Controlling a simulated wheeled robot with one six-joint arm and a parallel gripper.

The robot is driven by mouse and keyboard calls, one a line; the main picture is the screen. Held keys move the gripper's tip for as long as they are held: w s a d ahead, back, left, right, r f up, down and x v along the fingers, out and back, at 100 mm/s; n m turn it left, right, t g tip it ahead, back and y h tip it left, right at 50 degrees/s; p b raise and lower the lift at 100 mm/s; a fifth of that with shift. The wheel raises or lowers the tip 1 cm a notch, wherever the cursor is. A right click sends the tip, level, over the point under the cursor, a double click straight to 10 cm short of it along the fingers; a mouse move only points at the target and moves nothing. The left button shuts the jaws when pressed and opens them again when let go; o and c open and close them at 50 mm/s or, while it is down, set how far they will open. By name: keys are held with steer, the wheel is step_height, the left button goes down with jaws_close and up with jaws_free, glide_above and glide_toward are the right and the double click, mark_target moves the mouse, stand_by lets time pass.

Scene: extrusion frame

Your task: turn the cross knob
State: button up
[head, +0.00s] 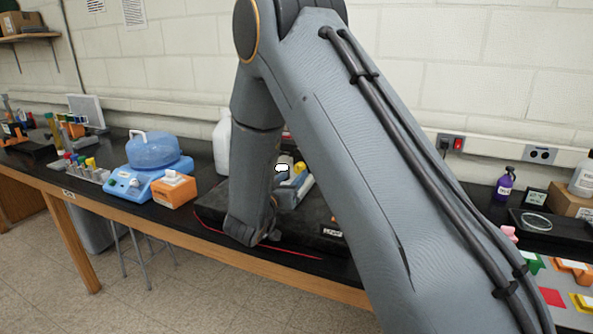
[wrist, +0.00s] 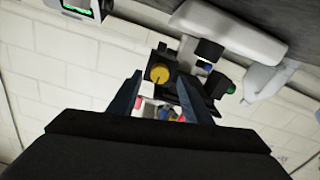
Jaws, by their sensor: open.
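In the wrist view my gripper (wrist: 160,78) is open, its two dark fingers apart and nothing held. A round yellow-orange knob (wrist: 160,74) with a small dark mark shows between the fingertips, on a dark block. I cannot tell whether it is the cross knob, or whether the fingers touch it. A green knob-like part (wrist: 231,88) is to the right, outside the fingers. In the head view my arm covers most of the work spot and I cannot make out the gripper. A white and yellow part (head: 300,168) shows just behind the arm.
A black bench (head: 110,180) runs along the wall. On its left stand a blue device (head: 150,165), an orange box (head: 175,190) and a rack of tubes (head: 88,170). A purple bottle (head: 504,185) and a black tray (head: 545,221) are at the right.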

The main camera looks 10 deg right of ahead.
mark_target(298, 170)
steer(key=shift+p+x, duration=0.45)
steer(key=shift+x, duration=1.15)
steer(key=c, duration=1.1)
steer(key=shift+o, duration=0.2)
steer(key=shift+b, duration=0.3)
